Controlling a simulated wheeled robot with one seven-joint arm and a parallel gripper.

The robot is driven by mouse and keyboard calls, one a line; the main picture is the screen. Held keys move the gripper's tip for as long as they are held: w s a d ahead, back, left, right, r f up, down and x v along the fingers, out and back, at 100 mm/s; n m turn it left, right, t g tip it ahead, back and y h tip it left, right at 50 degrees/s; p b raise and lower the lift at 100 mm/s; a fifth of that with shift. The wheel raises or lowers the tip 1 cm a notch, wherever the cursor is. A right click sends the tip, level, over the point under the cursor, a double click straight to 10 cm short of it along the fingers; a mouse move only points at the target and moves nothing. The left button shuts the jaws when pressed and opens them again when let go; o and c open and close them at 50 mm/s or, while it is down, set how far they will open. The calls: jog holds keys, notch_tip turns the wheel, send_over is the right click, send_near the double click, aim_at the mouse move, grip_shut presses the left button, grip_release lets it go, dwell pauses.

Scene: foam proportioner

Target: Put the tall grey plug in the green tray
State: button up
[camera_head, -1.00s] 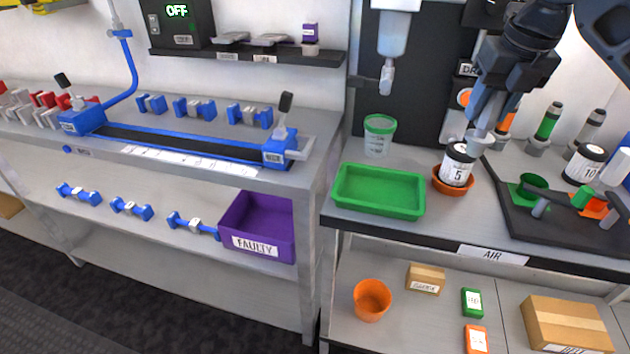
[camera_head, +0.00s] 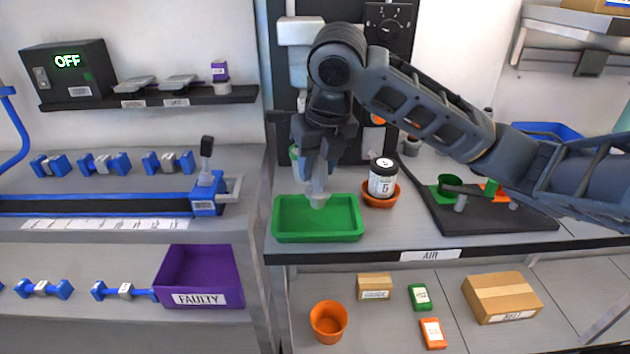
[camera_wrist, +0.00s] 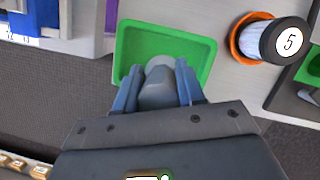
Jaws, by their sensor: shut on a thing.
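My gripper (camera_head: 320,178) points down over the green tray (camera_head: 290,236), near its back edge. It is shut on the tall grey plug (camera_head: 318,198), whose lower end hangs over the tray. In the wrist view the plug (camera_wrist: 158,84) sits between the two fingers, in front of the green tray (camera_wrist: 205,48). Whether the plug's lower end touches the tray floor I cannot tell. The tray looks empty otherwise.
A white jar marked 5 (camera_head: 382,184) stands in an orange dish (camera_head: 378,202) just right of the tray. A black board (camera_head: 490,218) with fittings lies farther right. A purple FAULTY bin (camera_head: 203,268) is on the lower left shelf.

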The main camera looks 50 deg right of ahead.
aim_at(316, 184)
jog(key=shift+w+a+f, duration=0.1)
jog(key=shift+f, duration=2)
jog(key=shift+f, duration=0.15)
jog(key=o, duration=1.1)
jog(key=v, duration=1.2)
jog(key=shift+a, duration=0.15)
